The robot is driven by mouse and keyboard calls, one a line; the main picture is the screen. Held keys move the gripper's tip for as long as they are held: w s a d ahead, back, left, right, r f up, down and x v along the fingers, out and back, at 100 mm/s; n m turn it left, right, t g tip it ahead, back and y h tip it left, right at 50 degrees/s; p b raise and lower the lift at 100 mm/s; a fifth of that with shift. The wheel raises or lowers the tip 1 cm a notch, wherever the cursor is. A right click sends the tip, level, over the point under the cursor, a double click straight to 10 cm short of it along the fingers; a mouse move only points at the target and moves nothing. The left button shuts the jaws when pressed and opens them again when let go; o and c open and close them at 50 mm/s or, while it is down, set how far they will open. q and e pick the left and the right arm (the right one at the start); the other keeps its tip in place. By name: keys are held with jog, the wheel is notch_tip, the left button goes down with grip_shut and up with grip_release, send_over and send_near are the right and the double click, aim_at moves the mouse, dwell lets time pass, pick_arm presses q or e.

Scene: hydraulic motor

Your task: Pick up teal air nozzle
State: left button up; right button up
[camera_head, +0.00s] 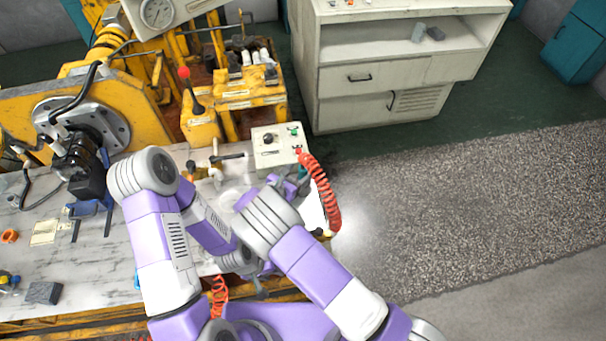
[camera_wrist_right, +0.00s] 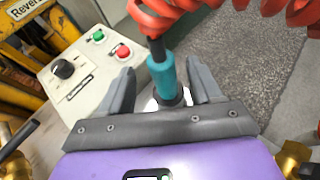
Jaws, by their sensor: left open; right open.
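The teal air nozzle (camera_wrist_right: 163,75) stands between the two fingers of my right gripper (camera_wrist_right: 160,68) in the right wrist view. The fingers are open, with a visible gap on each side of the nozzle. A dark stem joins its far end to a red coiled hose. In the head view a small teal part (camera_head: 302,172) shows near my right gripper (camera_head: 287,184), beside the control box. My left gripper (camera_head: 262,285) is low in the head view, near the table's front edge, mostly hidden behind my arm and apart from the nozzle.
A control box (camera_head: 278,146) with a black knob and green and red buttons stands close to the right gripper. The red coiled hose (camera_head: 322,190) hangs at the table's right end. Yellow machinery (camera_head: 240,95) is behind; open floor lies right.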

aim_at(306, 168)
jog(key=shift+w+d+f, duration=0.1)
jog(key=shift+d, duration=0.1)
jog(key=x, duration=0.5)
jog(key=shift+b, duration=0.3)
jog(key=shift+a, duration=0.1)
jog(key=c, duration=1.1)
notch_tip(306, 168, up, 10)
jog(key=shift+p, duration=0.7)
